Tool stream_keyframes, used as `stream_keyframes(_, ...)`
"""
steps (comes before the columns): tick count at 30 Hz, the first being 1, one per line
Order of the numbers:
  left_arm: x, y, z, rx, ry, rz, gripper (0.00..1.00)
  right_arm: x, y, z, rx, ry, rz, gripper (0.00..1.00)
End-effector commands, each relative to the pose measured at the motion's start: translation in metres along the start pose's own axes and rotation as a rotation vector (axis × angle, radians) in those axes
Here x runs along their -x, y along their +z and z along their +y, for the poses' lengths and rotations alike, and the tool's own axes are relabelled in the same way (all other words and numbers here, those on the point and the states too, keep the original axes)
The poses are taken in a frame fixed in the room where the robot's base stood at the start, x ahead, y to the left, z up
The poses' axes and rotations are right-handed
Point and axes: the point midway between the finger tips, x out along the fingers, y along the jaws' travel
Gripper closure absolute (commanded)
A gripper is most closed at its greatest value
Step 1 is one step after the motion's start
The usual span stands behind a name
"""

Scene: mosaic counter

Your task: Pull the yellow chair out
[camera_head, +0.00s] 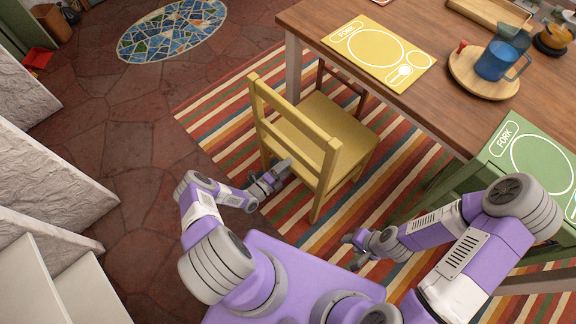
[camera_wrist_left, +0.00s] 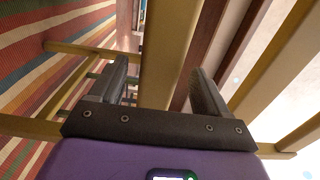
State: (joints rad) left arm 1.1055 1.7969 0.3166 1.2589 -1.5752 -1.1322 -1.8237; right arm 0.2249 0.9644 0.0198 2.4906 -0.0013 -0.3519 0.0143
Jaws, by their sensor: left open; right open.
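The yellow chair (camera_head: 340,135) stands on the striped rug at the near left side of the wooden table, its seat partly under the tabletop and its back facing my left side. My left gripper (camera_head: 277,179) is open low beside the chair's back, close to its near post. In the left wrist view, a yellow chair bar (camera_wrist_left: 167,65) runs between the two open fingers (camera_wrist_left: 160,88); I cannot tell whether either finger touches it. My right gripper (camera_head: 350,248) is open and empty above the rug, to the right of the chair's near leg.
A green chair (camera_head: 435,190) stands near my right arm. Stone floor (camera_head: 140,125) left of the chair is clear; white steps (camera_head: 50,245) lie further left.

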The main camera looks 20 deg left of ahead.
Motion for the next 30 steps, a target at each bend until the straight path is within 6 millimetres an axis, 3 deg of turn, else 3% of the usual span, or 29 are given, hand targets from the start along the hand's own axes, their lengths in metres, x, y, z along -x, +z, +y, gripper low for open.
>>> stream_keyframes(18, 0.090, 0.001, 0.000, -0.001, 0.001, -0.001, 0.23, 0.011, 0.001, -0.004, 0.000, 0.000, 0.000, 0.56)
stream_keyframes(30, 0.095, 0.001, -0.001, 0.001, 0.000, 0.000, 0.23, 0.011, 0.001, -0.004, 0.000, 0.000, 0.000, 0.56)
